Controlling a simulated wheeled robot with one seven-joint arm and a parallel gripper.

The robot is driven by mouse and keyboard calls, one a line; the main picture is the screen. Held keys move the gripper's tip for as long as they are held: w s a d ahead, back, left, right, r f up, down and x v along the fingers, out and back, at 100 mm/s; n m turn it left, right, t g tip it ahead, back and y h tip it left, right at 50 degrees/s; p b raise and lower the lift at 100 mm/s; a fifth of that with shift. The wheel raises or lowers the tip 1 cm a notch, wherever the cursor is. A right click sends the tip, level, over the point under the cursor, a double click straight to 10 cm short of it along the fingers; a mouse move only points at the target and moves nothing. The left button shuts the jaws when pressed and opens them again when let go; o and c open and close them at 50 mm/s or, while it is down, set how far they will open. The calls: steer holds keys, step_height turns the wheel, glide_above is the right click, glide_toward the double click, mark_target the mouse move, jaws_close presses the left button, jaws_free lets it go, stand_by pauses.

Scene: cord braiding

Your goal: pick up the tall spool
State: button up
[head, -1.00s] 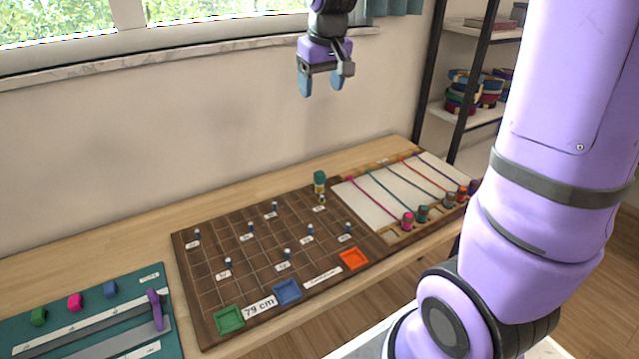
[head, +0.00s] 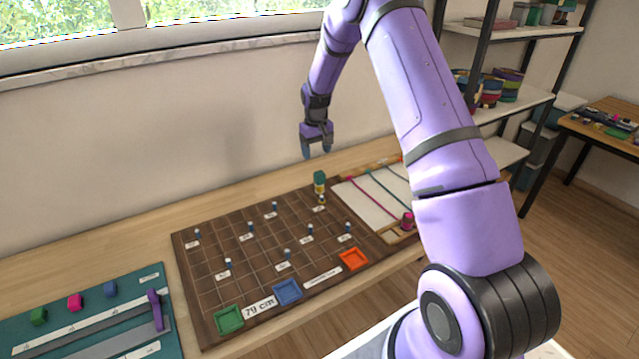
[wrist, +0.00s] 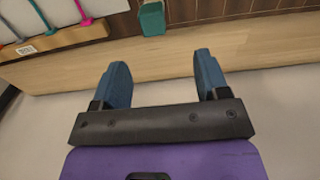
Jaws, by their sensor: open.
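The tall spool (head: 320,182) stands upright at the back edge of the brown gridded board (head: 214,282). It has a teal top and a yellowish lower part. In the wrist view the teal top of the spool (wrist: 152,19) shows beyond the fingers, near the top edge and roughly between them. My gripper (head: 317,153) is in the air above and behind the spool, clear of it. In the wrist view my gripper's two blue fingers (wrist: 160,82) are wide apart with nothing between them.
Several small pegs with labels stand on the board. Green (head: 229,319), blue (head: 287,292) and orange (head: 353,259) trays line its front. A white panel with coloured cords (head: 372,205) lies right of the spool. A teal cutting mat (head: 150,278) is at left. The wall is close behind.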

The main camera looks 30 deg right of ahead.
mark_target(319, 173)
step_height(319, 173, down, 6)
steer(key=shift+w+d+f, duration=0.1)
steer(key=shift+d+f, duration=0.05)
steer(key=shift+f, duration=0.05)
steer(key=shift+d+f, duration=0.2)
steer(key=shift+f, duration=1.15)
steer(key=shift+d+f, duration=0.15)
steer(key=shift+f, duration=1.15)
steer(key=c, duration=1.1)
